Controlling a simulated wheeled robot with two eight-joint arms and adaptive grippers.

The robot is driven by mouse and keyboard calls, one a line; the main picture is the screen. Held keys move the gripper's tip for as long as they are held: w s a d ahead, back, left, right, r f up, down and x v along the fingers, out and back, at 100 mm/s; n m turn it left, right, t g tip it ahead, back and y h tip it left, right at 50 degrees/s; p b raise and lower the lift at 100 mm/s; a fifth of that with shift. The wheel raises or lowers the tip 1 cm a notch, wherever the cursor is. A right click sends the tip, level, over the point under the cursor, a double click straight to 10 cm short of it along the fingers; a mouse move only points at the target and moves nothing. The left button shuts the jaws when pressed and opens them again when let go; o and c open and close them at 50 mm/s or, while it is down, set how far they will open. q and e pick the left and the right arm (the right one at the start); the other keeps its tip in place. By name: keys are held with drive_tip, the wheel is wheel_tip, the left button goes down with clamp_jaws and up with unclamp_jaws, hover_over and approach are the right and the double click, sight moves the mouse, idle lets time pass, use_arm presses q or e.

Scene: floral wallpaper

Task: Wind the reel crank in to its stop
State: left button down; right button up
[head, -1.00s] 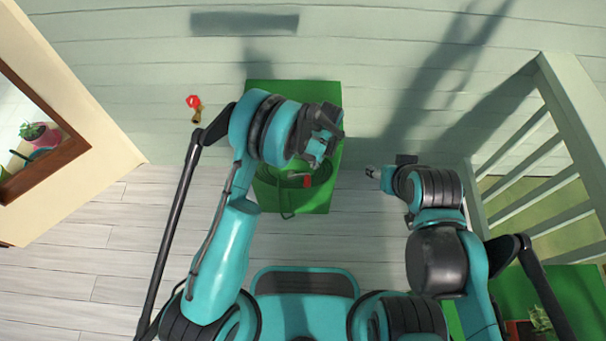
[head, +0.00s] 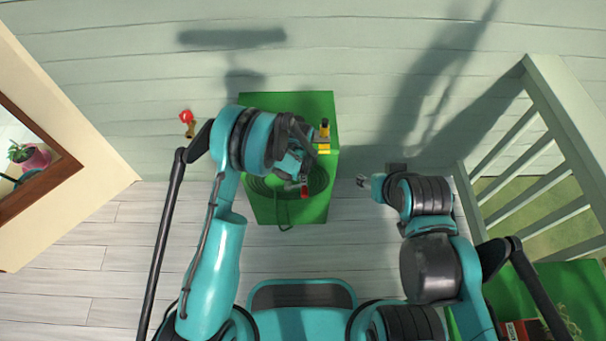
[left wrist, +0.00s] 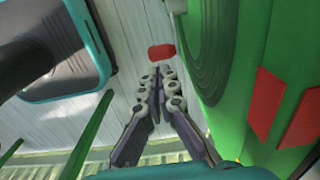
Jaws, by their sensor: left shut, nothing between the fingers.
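The hose reel is a green cabinet (head: 312,105) against the wall, with a coiled green hose (head: 320,180) on it. The coil also shows in the left wrist view (left wrist: 212,50). A red crank grip (head: 304,191) sticks out in front of the coil; the left wrist view shows it as a red block (left wrist: 161,51). My left gripper (left wrist: 160,70) is shut and empty, its fingertips just short of the red grip in that view. I cannot tell whether they touch. My left arm hides part of the reel. My right gripper (head: 362,182) is right of the cabinet, its jaws too small to judge.
A yellow-and-black fitting (head: 323,136) sits on the cabinet. A red-handled brass tap (head: 187,121) is on the wall to the left. A pale railing (head: 545,130) stands at right and a brown-framed opening (head: 40,180) at left. Plank floor (head: 120,245) lies clear at lower left.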

sight(306, 191)
use_arm(q)
wheel_tip(306, 191, down, 7)
drive_tip(key=b, duration=0.2)
drive_tip(key=shift+d+f+b, duration=0.1)
drive_tip(key=shift+d+b, duration=0.05)
drive_tip(key=shift+b, duration=0.2)
use_arm(e)
wheel_tip(306, 191, down, 3)
drive_tip(key=shift+f, duration=0.15)
use_arm(q)
drive_tip(key=shift+d+f, duration=0.1)
drive_tip(key=shift+d, duration=0.15)
drive_tip(key=shift+a+f+y, duration=0.1)
drive_tip(key=shift+y, duration=0.3)
drive_tip(key=shift+d+f, duration=0.1)
drive_tip(key=shift+d, duration=0.1)
use_arm(e)
drive_tip(key=shift+a, duration=0.8)
